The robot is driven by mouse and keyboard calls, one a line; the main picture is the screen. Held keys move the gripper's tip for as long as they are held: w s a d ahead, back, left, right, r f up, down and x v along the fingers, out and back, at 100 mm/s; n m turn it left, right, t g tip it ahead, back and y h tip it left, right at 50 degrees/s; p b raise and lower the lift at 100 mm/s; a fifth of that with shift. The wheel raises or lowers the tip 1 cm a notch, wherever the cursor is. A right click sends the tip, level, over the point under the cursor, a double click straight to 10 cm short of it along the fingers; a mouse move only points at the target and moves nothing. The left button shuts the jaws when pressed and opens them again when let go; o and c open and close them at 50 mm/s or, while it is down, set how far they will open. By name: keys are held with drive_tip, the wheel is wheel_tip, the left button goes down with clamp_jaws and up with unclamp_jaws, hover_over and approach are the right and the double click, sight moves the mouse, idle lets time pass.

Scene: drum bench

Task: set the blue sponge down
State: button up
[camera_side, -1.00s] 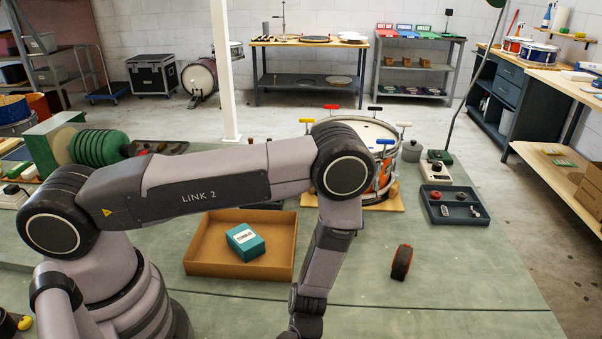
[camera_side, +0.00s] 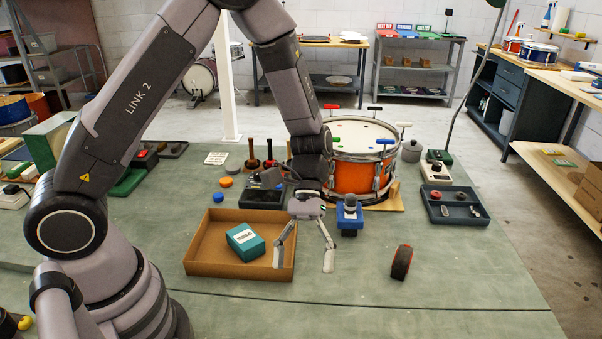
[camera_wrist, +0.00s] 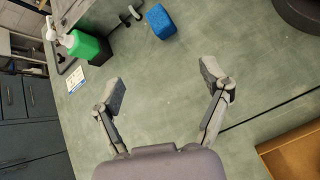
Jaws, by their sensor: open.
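The blue sponge (camera_wrist: 160,21) lies on the green bench top, at the upper middle of the wrist view. I cannot make it out in the side view. My gripper (camera_side: 304,264) is open with its fingers spread and pointing down, by the right side of the cardboard tray in the side view. In the wrist view my gripper (camera_wrist: 164,84) has nothing between its fingers. The sponge is apart from it, beyond the fingertips.
The cardboard tray (camera_side: 225,269) holds a teal box (camera_side: 245,241). An orange drum (camera_side: 353,177) and a blue-based device (camera_side: 349,221) stand behind my gripper. A green bottle (camera_wrist: 87,47) shows in the wrist view.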

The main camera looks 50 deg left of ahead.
drive_tip(key=s+a+r+m+t+y, duration=0.2)
drive_tip(key=s+a+r+t, duration=0.3)
drive_tip(key=a+r, duration=0.3)
drive_tip(key=s+a+r+m+t+y, duration=0.2)
drive_tip(key=s+a+r+t+y, duration=0.2)
drive_tip(key=r, duration=0.9)
drive_tip(key=s+a+t, duration=0.1)
drive_tip(key=a+t, duration=0.2)
drive_tip(key=a, duration=0.1)
drive_tip(key=shift+a, duration=0.25)
drive_tip(key=shift+o, duration=0.5)
drive_tip(key=shift+s+a+r+t+y, duration=0.15)
drive_tip(key=shift+s+a+t+y, duration=0.15)
drive_tip(key=shift+a, duration=0.05)
drive_tip(key=shift+w, duration=0.1)
